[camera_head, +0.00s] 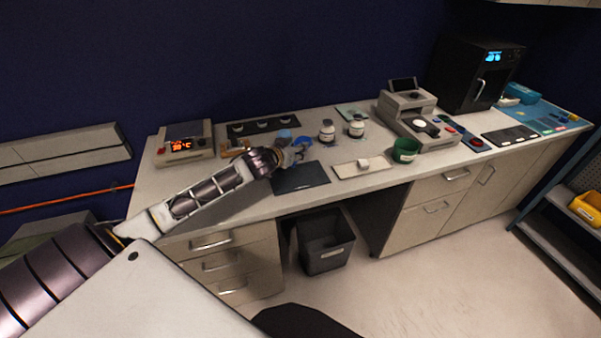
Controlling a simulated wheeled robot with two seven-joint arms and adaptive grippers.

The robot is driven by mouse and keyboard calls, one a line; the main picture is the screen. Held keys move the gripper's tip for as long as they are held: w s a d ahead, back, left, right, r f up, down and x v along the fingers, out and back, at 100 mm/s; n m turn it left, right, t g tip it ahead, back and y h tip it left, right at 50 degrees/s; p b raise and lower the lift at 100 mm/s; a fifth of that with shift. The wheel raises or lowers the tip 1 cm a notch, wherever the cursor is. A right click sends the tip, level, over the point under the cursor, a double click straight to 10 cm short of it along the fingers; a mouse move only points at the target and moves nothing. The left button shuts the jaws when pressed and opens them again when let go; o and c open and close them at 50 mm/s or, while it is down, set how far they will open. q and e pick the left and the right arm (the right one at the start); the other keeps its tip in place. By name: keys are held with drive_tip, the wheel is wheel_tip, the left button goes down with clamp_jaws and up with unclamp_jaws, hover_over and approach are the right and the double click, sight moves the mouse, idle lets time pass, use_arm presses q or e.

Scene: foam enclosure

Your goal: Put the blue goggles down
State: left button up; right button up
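My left arm reaches in from the left over the lab counter, with its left gripper (294,157) above the counter's middle, just behind a dark mat (303,180). A small bright blue thing (304,141), which may be the blue goggles, shows right behind the gripper's fingers. It is too small to tell its shape or whether the fingers touch it. The fingers are too small to tell open from shut. My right gripper is not in view.
A device with a red display (186,141) stands left, a dark rack (263,126) behind. Two white jars (327,132) (356,127), a pale tray (362,167) and a green cup (405,150) stand to the right. The dark mat looks bare.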

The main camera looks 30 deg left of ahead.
use_arm(q)
drive_tip(key=shift+s, duration=0.1)
wheel_tip(320, 180, down, 6)
drive_tip(key=shift+r, duration=0.25)
drive_tip(key=shift+f, duration=0.35)
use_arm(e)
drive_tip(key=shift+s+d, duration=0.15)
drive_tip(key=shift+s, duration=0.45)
use_arm(q)
drive_tip(key=shift+f, duration=0.1)
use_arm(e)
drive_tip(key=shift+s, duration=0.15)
use_arm(q)
drive_tip(key=shift+f, duration=1.8)
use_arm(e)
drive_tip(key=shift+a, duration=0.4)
use_arm(q)
drive_tip(key=shift+f, duration=0.1)
